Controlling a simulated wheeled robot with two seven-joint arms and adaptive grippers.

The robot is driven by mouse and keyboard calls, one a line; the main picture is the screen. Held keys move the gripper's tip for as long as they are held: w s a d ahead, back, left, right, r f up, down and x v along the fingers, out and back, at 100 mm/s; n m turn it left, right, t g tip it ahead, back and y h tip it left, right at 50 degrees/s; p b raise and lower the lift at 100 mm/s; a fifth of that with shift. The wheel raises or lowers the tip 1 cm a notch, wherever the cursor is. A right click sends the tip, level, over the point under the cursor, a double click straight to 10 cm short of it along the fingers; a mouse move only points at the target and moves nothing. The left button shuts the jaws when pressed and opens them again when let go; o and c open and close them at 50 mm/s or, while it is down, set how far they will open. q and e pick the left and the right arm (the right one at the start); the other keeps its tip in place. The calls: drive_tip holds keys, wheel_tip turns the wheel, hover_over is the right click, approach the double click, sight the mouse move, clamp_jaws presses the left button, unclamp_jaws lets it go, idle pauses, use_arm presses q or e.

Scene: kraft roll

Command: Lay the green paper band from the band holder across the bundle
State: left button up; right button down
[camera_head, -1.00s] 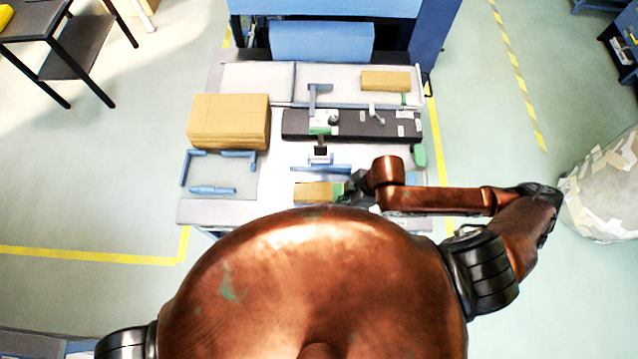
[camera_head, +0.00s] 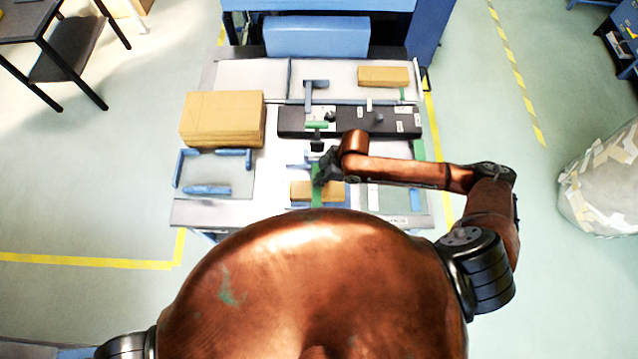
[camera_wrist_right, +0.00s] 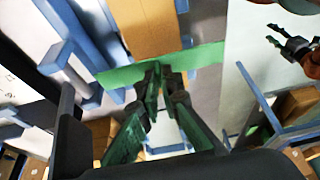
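The bundle (camera_head: 333,190) is a tan block near the front of the table, partly hidden by the band and my body. It also shows at the top of the right wrist view (camera_wrist_right: 145,25). The green paper band (camera_head: 317,193) crosses over the bundle in the head view; it runs nearly straight across in the right wrist view (camera_wrist_right: 205,56). I cannot tell whether it touches the bundle. My right gripper (camera_head: 321,174) is shut on the band, with fingertips together at its middle (camera_wrist_right: 158,72). My left gripper (camera_wrist_right: 274,36) shows empty with fingers apart in the right wrist view.
A large brown stack (camera_head: 222,120) stands at the left of the table. A black bar fixture (camera_head: 350,121) lies behind my right gripper. Blue stops (camera_head: 208,190) edge a grey plate at front left. A small tan block (camera_head: 383,76) lies at the back right.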

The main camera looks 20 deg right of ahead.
wheel_tip(320, 180, down, 3)
drive_tip(key=shift+r, duration=0.1)
drive_tip(key=shift+f, duration=0.2)
drive_tip(key=c, duration=2.2)
unclamp_jaws()
drive_tip(key=shift+o, duration=0.2)
drive_tip(key=v, duration=1.2)
drive_tip(key=shift+s+r, duration=0.1)
drive_tip(key=shift+s, duration=0.1)
